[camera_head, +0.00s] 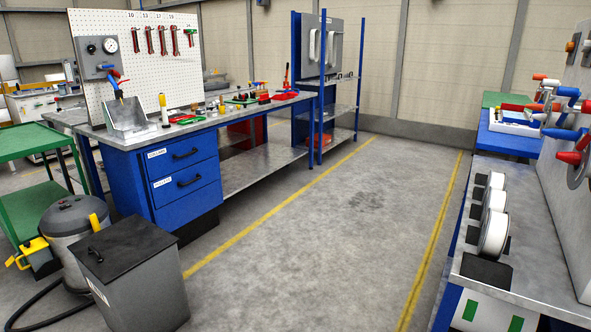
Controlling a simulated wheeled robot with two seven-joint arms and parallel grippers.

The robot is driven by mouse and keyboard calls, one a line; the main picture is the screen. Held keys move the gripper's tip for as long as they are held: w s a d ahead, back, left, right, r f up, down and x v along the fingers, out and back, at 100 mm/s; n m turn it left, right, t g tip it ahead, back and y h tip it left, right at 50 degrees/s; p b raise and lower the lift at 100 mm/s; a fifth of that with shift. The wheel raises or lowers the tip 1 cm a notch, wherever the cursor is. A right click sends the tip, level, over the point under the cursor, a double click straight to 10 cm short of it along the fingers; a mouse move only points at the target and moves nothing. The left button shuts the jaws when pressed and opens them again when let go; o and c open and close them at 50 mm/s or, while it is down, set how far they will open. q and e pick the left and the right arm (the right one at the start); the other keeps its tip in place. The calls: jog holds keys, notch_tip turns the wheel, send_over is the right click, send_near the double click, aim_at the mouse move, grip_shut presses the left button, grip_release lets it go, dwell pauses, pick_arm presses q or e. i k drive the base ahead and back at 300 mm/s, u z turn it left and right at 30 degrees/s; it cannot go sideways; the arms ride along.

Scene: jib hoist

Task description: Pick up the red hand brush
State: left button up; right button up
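I cannot make out a red hand brush for certain. Several small red items (284,96) lie at the far right end of the workbench top (228,116), too small to identify. One slim red item (286,76) stands upright there. Neither of my grippers shows in the head view.
The workbench has blue drawers (185,168) and a white pegboard (150,50) with red-handled tools. A grey lidded bin (135,275), a vacuum (75,220) and a green cart (30,145) stand at left. A steel counter (525,265) runs along the right. The floor between yellow lines is clear.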

aim_at(265, 98)
jog(key=z, duration=0.15)
jog(key=i, duration=6.05)
jog(key=u, duration=0.2)
